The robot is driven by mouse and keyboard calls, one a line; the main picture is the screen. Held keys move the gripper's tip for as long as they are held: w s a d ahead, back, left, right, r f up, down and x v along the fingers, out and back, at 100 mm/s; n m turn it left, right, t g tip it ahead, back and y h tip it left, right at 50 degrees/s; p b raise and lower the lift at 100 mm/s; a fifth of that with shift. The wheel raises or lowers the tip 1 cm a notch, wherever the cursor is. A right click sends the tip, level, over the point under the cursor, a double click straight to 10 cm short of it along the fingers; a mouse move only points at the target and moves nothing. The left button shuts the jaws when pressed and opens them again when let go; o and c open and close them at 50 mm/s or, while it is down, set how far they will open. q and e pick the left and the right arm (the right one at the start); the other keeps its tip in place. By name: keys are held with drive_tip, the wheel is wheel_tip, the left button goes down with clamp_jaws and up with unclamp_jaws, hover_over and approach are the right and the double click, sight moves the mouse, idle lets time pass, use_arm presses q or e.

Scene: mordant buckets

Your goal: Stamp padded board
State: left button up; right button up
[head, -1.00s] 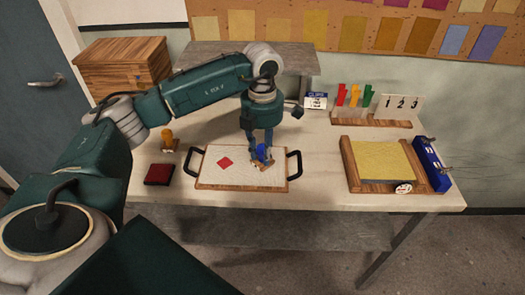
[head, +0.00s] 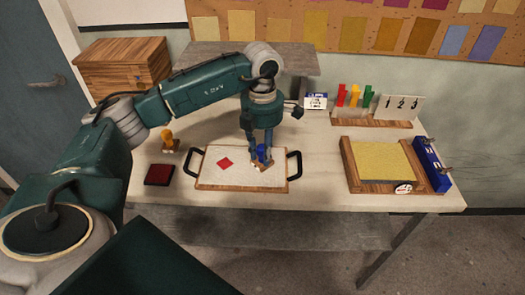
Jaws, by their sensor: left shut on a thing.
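A padded board (head: 220,180) with a pale top, wooden edge and two black handles lies in the middle of the table. A red diamond mark (head: 225,162) is on its left part. My left gripper (head: 262,158) points down over the board's right part, shut on a blue stamp (head: 261,152). The stamp's lower end is at the board's surface; I cannot tell whether it presses on it. A dark red ink pad (head: 159,175) lies left of the board. An orange-handled stamp (head: 169,142) stands behind the pad. My right gripper is not in view.
A wooden tray with a yellow sheet (head: 381,162) sits at the right, beside a blue rack (head: 431,165). Behind are coloured tags (head: 354,95), a number stand (head: 401,107) and a small sign (head: 316,101). Table between board and tray is clear.

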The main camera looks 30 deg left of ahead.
use_arm(q)
drive_tip(key=shift+r+p, duration=2.05)
drive_tip(key=shift+r, duration=1.35)
